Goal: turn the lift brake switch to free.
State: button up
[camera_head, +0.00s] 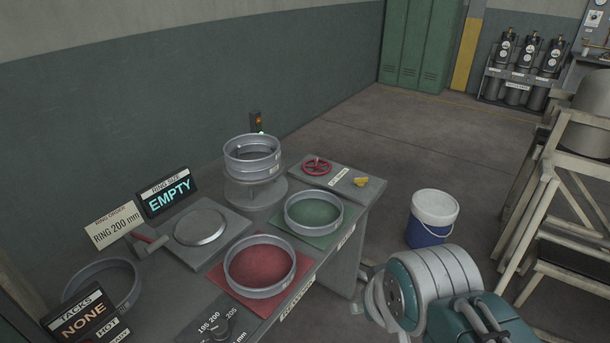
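A small yellow switch knob (361,181) sits at the right end of a grey panel (345,188) at the table's far right corner. A small label beside it is too small to read, so I cannot confirm it is the lift brake switch or tell its setting. A red handwheel (316,166) is on the same panel, to the left of the knob. My teal and light grey arm shows at the bottom right, in front of the table and apart from the knob. My gripper's fingers are not visible.
The grey table (320,262) holds a red pad (292,288) and a green pad (334,234) with rings, stacked rings (252,158) and an "EMPTY" display (168,192). A blue and white bucket (431,218) stands right of the table. A stepped stand (545,190) is farther right.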

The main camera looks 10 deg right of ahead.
aim_at(360, 182)
jog(key=i+l+z, duration=0.15)
jog(key=i+l, duration=0.15)
jog(key=i, duration=0.2)
jog(key=i+l+z, duration=0.15)
jog(key=i, duration=0.35)
jog(key=l, duration=0.1)
